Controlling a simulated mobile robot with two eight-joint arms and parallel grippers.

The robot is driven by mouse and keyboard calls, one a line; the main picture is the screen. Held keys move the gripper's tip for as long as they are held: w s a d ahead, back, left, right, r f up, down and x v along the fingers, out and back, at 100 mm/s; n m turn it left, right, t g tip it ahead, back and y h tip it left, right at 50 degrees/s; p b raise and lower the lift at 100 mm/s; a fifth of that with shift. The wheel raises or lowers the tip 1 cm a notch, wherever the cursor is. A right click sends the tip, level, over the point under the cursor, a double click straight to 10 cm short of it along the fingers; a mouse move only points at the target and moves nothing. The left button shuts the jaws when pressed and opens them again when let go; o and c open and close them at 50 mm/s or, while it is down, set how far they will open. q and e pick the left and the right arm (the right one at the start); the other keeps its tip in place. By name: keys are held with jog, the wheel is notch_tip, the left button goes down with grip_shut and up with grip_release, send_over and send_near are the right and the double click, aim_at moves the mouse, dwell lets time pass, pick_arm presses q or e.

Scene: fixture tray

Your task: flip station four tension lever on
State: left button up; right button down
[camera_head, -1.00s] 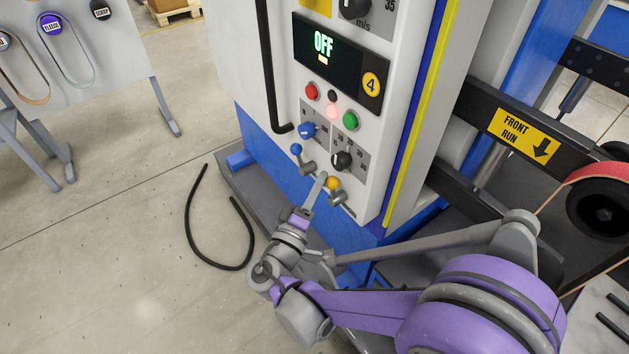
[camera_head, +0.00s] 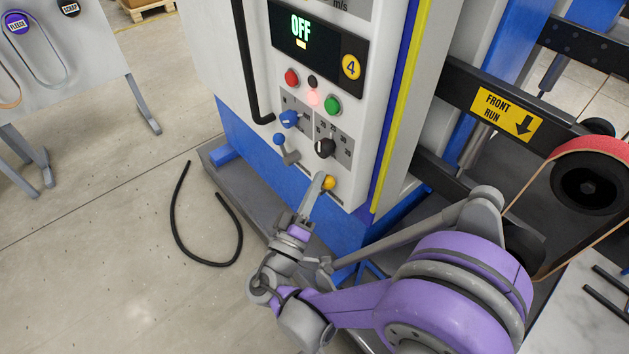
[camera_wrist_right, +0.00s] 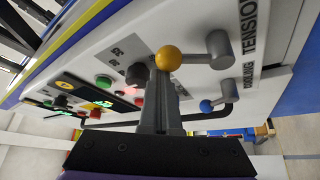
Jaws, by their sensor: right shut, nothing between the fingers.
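Station four's tension lever has a yellow ball knob (camera_head: 328,183) low on the white control panel. In the right wrist view the yellow knob (camera_wrist_right: 168,58) sits on a grey lever beside the printed word TENSION. My right gripper (camera_head: 317,188) is shut and empty, its fingertips right at the knob's left side. In the wrist view the shut fingers (camera_wrist_right: 157,90) reach the knob; whether they touch it I cannot tell. The fingers hide part of the lever in the head view. My left gripper is out of view.
A blue-knobbed lever (camera_head: 280,140) stands just left, marked COOLING in the wrist view. Red (camera_head: 291,77) and green (camera_head: 333,105) buttons and two rotary knobs sit above. A black door handle (camera_head: 257,70) is at left. A belt machine stands at right.

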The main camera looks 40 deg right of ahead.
dwell(0.5)
jog(key=s+a+p, duration=0.1)
jog(key=a+p, duration=0.1)
jog(key=a, duration=0.7)
jog(key=shift+s+a+f, duration=0.15)
jog(key=shift+s+f, duration=0.15)
jog(key=shift+f, duration=0.15)
